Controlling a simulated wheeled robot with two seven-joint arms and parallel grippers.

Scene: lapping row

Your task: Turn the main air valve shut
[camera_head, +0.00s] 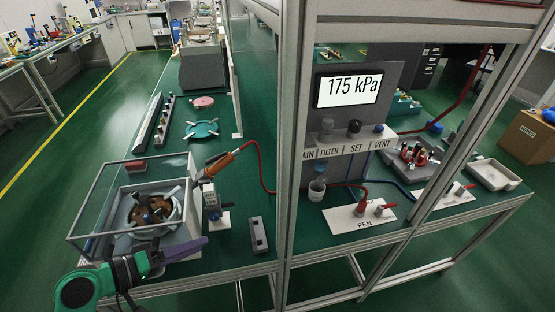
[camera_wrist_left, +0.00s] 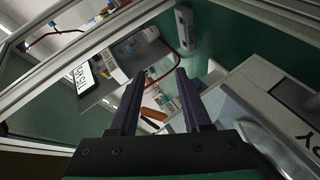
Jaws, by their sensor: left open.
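The grey air panel (camera_head: 391,88) has a display reading 175 kPa. Its label strip (camera_head: 345,147) shows FILTER, SET and VENT; the first label is cut off by a frame post and reads AIN. The main air valve at that label is hidden or cannot be made out. A black SET knob (camera_head: 355,126) and a blue VENT knob (camera_head: 379,129) show. My left gripper (camera_head: 190,246) is at the lower left, well apart from the panel. In the left wrist view its dark fingers (camera_wrist_left: 160,76) are apart, with nothing held. My right gripper is not in view.
A frame post (camera_head: 292,120) stands between my left gripper and the panel. A clear-walled box (camera_head: 112,205) with a lapping machine is close to the gripper. An orange-handled tool (camera_head: 219,165) with a red hose and a small grey block (camera_head: 259,235) are on the green bench.

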